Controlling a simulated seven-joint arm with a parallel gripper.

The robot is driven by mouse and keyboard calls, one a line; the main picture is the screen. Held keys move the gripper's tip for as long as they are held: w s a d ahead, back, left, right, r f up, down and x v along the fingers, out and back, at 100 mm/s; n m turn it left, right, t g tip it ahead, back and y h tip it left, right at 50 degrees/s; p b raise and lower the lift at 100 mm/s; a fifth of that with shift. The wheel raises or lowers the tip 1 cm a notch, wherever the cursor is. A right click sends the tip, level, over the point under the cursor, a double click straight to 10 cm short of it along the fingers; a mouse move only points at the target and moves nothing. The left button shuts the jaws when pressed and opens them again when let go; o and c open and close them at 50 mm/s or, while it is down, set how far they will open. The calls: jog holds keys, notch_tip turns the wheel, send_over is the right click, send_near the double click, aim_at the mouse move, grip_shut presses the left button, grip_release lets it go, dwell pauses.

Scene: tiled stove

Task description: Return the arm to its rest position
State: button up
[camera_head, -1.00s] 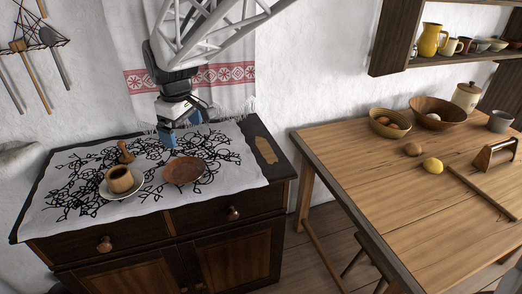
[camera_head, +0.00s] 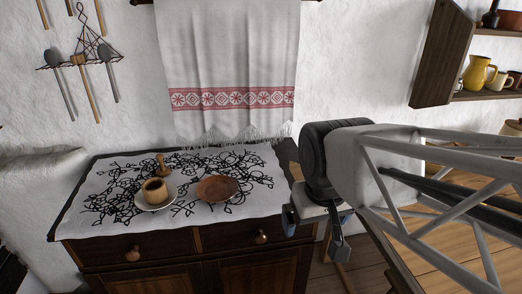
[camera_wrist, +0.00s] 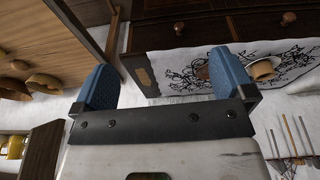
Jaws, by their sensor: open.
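My gripper (camera_head: 318,222) hangs at the right of the dark chest, its jaws apart and empty. In the wrist view my gripper (camera_wrist: 168,84) shows two blue fingers spread wide with nothing between them. My arm's white lattice link reaches in from the right edge of the head view and covers much of the wooden table. A wooden cup (camera_head: 156,190) stands on a white saucer (camera_head: 170,204) on the chest. A brown plate (camera_head: 217,189) lies right of it, on the patterned cloth (camera_head: 105,205).
The dark chest (camera_head: 150,250) stands below a hanging towel (camera_head: 230,60). The wooden table (camera_head: 450,262) is at the right. A wall shelf (camera_head: 440,55) holds a yellow jug (camera_head: 478,72). Spoons (camera_head: 62,85) hang at the upper left. A small wooden object (camera_head: 162,163) stands behind the cup.

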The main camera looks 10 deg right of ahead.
jog(key=shift+s+d+f+m, duration=0.2)
jog(key=shift+s+f, duration=0.05)
jog(key=shift+s, duration=0.3)
jog(key=shift+s+d+f+m, duration=0.15)
jog(key=shift+s+f+m, duration=0.05)
jog(key=shift+s, duration=0.3)
dwell(0.6)
